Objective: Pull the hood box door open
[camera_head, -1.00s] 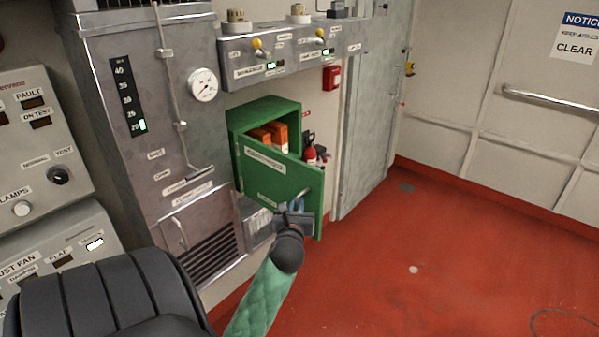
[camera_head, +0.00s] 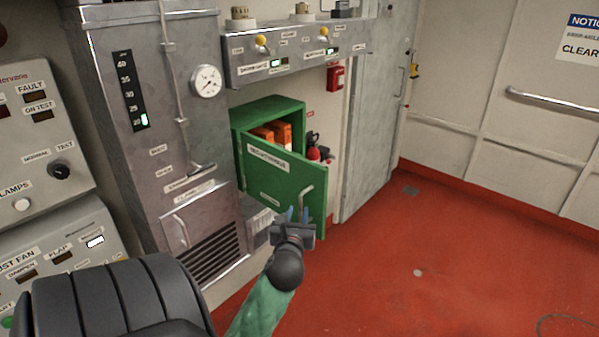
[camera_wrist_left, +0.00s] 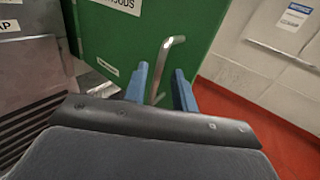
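The green hood box (camera_head: 272,112) is on the wall with its door (camera_head: 275,178) partly open, hinged on the left. Orange packs (camera_head: 281,133) show inside. The door's metal bar handle (camera_head: 307,197) is near its right edge. My left gripper (camera_head: 297,215) is at the handle's lower end. In the left wrist view the blue fingers of the left gripper (camera_wrist_left: 160,88) are apart, with the handle (camera_wrist_left: 165,68) between them and a gap visible on both sides. The door (camera_wrist_left: 140,45) fills the space behind. My right gripper is not in view.
A grey cabinet with a gauge (camera_head: 206,81) stands left of the box. A grey control shelf (camera_head: 295,50) is above it. A red fire extinguisher (camera_head: 313,153) is behind the door. The red floor (camera_head: 420,250) to the right is mostly clear.

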